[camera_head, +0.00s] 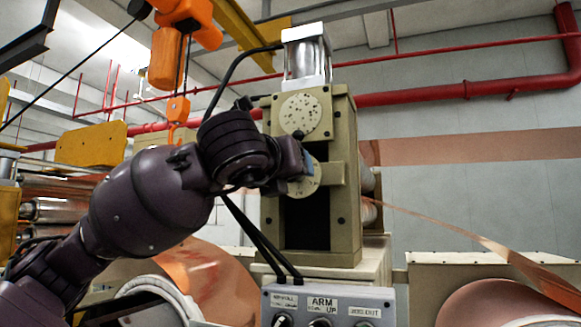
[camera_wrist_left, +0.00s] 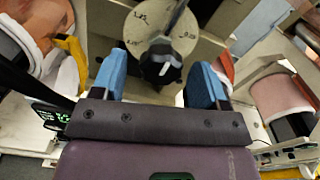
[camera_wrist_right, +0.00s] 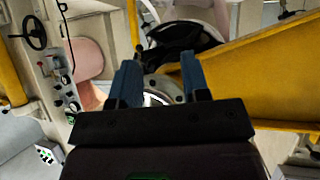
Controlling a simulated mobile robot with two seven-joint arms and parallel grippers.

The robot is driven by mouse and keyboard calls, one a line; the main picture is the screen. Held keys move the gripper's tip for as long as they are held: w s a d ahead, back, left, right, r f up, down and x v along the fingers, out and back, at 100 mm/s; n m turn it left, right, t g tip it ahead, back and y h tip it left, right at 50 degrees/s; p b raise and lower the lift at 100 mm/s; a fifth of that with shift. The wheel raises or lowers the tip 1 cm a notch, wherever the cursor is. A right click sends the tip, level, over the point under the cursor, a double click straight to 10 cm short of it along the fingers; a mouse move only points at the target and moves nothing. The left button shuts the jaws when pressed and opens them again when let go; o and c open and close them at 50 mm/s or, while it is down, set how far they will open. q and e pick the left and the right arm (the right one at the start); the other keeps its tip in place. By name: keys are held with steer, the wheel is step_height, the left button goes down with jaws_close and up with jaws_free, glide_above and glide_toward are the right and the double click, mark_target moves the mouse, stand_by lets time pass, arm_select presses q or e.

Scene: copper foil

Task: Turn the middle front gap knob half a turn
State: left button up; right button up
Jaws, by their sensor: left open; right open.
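A black knob (camera_wrist_left: 160,64) with a white pointer mark sits on a round, pale dial plate (camera_wrist_left: 142,22) with small markings in the left wrist view. My left gripper (camera_wrist_left: 166,72) is open, with its blue fingers on either side of the knob and visible gaps between. In the head view my left gripper (camera_head: 297,177) is at the front of a beige roll stand (camera_head: 343,190), partly covering a lower round plate (camera_head: 308,180); the knob itself is hidden there. My right gripper (camera_wrist_right: 157,82) is open and empty, seen only in the right wrist view.
A grey control panel (camera_head: 335,298) with several switches stands below the stand. A copper foil strip (camera_head: 470,235) runs off to the right. An orange hoist hook (camera_head: 178,112) hangs left of the stand. A yellow beam (camera_wrist_right: 255,75) lies close beyond my right gripper.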

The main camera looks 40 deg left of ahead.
arm_select(q)
steer(key=shift+x, duration=1.2)
arm_select(e)
steer(key=shift+w+a+r, duration=0.1)
steer(key=shift+w+r, duration=0.4)
steer(key=shift+r, duration=0.25)
arm_select(q)
steer(key=shift+c, duration=0.3)
